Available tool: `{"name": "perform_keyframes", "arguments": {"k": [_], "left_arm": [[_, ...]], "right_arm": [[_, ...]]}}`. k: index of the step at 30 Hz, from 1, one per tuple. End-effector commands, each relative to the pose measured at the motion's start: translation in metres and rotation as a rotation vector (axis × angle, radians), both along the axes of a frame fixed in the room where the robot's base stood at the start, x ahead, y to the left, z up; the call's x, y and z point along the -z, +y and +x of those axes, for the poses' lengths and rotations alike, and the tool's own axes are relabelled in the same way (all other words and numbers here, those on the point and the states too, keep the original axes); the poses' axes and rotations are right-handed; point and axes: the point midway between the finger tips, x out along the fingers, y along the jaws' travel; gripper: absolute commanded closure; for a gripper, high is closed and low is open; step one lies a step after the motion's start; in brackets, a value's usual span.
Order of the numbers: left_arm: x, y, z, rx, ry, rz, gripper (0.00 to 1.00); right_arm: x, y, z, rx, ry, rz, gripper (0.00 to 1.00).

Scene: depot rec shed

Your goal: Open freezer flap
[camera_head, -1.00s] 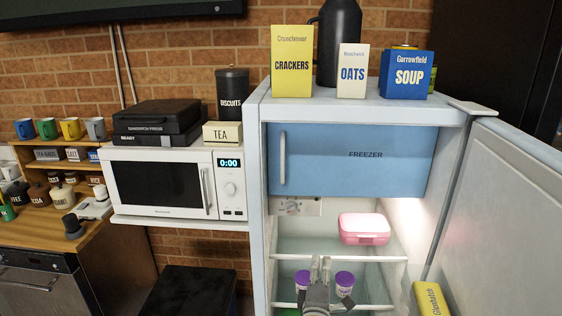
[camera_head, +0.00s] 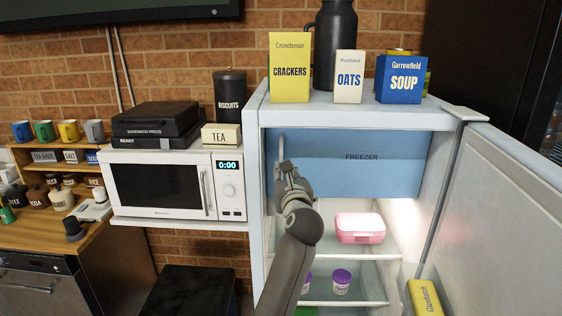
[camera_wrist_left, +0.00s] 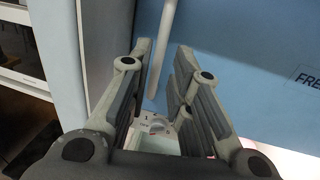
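The blue freezer flap (camera_head: 375,165), marked FREEZER, looks closed across the upper part of the open fridge. Its pale upright handle (camera_head: 281,147) is near the flap's left edge, its lower part hidden by my gripper. My left gripper (camera_head: 286,172) is raised in front of this handle. In the left wrist view the gripper (camera_wrist_left: 164,55) is open, its fingers spread, with the handle (camera_wrist_left: 167,30) showing in the gap between the fingertips. I cannot tell whether a finger touches it. The flap (camera_wrist_left: 255,60) fills the right of that view. My right gripper is not in view.
The fridge door (camera_head: 500,215) stands open on the right, with a yellow carton (camera_head: 424,297) at its foot. A pink box (camera_head: 360,228) and a purple-lidded tub (camera_head: 341,281) sit on shelves below the flap. A microwave (camera_head: 175,183) stands left.

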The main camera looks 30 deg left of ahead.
Motion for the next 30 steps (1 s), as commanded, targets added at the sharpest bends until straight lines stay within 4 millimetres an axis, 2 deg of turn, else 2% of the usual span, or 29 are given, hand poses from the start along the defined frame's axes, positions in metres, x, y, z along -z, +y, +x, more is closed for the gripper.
{"name": "perform_keyframes", "arguments": {"k": [4, 10, 23, 27, 30], "left_arm": [[-0.003, 0.019, 0.019, -0.003, 0.002, 0.002, 0.81], [-0.001, 0.034, 0.036, -0.001, 0.001, 0.001, 0.81], [0.000, 0.040, 0.042, -0.001, 0.000, 0.001, 0.81], [0.000, 0.040, 0.042, 0.000, 0.000, 0.001, 0.97], [0.000, 0.040, 0.042, 0.000, 0.000, 0.001, 1.00]], "right_arm": [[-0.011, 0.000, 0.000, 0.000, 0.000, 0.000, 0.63], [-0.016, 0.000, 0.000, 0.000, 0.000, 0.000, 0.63], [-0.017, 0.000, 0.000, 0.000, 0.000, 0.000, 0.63], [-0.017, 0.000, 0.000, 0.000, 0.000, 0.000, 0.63], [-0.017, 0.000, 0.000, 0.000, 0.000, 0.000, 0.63]]}}
